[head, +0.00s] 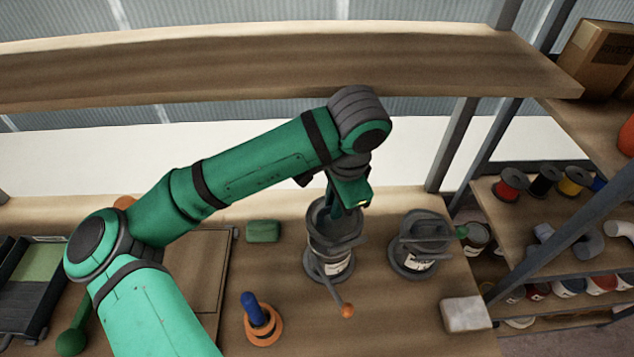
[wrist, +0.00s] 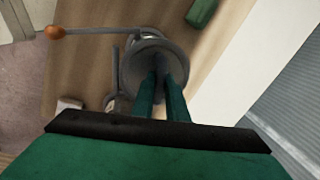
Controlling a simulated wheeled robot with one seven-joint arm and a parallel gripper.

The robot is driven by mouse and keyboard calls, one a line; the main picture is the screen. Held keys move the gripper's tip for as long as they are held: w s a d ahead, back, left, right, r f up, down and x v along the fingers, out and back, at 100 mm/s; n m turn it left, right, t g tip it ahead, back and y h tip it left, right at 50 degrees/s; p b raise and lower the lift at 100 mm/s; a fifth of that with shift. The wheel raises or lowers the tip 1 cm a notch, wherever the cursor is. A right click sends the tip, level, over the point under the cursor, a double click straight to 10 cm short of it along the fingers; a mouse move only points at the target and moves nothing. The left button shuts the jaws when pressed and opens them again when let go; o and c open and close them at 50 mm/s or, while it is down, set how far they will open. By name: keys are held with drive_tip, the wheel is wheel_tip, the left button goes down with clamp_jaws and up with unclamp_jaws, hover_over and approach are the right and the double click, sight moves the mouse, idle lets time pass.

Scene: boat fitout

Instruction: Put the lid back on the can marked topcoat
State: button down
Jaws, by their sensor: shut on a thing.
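My gripper (head: 346,205) points down over the left of two grey cans on the bench. It is shut on a grey round lid, whose dished top shows around the fingertips in the wrist view (wrist: 140,62). The left can (head: 338,264) is upright with a white label, its writing too small to read. The lid is at the can's mouth; I cannot tell whether it rests on the rim or hangs just above. A second grey can (head: 417,262) with a white label stands to the right, apart from my gripper.
A thin rod with an orange ball end (head: 347,310) sticks out from beside the left can. A green block (head: 263,231), an orange ring with a blue peg (head: 262,325) and a pale block (head: 466,314) lie around. A wooden shelf (head: 280,62) runs behind, above the bench.

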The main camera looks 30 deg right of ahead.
sight(330, 223)
drive_tip(key=shift+w+f, duration=0.2)
drive_tip(key=shift+w, duration=0.15)
drive_tip(key=shift+f, duration=3.3)
drive_tip(key=shift+a+f, duration=0.15)
drive_tip(key=shift+a, duration=0.05)
drive_tip(key=shift+f, duration=0.1)
drive_tip(key=shift+s+d, duration=0.1)
drive_tip(key=shift+f, duration=0.2)
